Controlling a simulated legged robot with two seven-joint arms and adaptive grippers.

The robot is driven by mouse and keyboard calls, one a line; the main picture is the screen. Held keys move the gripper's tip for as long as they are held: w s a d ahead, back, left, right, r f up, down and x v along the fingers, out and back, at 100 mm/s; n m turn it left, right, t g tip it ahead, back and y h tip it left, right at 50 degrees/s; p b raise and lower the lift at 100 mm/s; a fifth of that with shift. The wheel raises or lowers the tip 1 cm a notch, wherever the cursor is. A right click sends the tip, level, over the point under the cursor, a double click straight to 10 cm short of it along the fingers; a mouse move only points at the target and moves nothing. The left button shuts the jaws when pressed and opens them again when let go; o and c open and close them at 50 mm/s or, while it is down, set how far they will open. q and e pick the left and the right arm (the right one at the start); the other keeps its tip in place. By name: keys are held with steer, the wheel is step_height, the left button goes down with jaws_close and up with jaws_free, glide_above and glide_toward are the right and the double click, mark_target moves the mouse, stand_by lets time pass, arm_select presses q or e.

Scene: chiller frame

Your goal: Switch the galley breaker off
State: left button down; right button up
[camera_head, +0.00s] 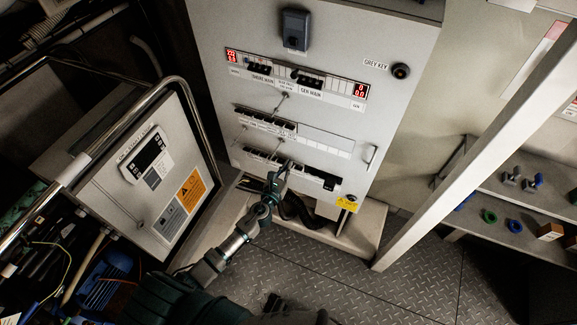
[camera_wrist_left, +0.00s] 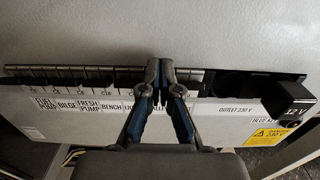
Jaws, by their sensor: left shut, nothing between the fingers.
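The lower breaker row (camera_head: 258,156) runs across the grey switch panel (camera_head: 215,20). In the left wrist view the row (camera_wrist_left: 70,75) has labels including FUEL PUMP, BILGE, FRESH PUMP and BENCH. A partly covered label (camera_wrist_left: 163,108), seemingly GALLEY, shows between the fingers. My left gripper (camera_head: 286,168) is at this row, fingers shut and empty. In the left wrist view its fingertips (camera_wrist_left: 160,66) are in front of the row at about that label and hide the breaker behind them. I cannot tell the lever's position or whether the tips touch it. My right gripper is not in view.
An upper breaker row (camera_head: 266,122) and red displays (camera_head: 359,92) are above. A black 12 V block (camera_wrist_left: 290,98) sits right of the fingers. A grey controller box (camera_head: 165,185) with a metal rail (camera_head: 188,95) stands left. A slanted post (camera_head: 480,140) and shelves (camera_head: 500,205) are right.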

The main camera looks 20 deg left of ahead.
arm_select(q)
steer(key=shift+f, duration=0.2)
steer(key=s, duration=0.6)
steer(key=shift+f+b, duration=0.3)
steer(key=shift+f, duration=0.05)
stand_by(0.3)
stand_by(0.5)
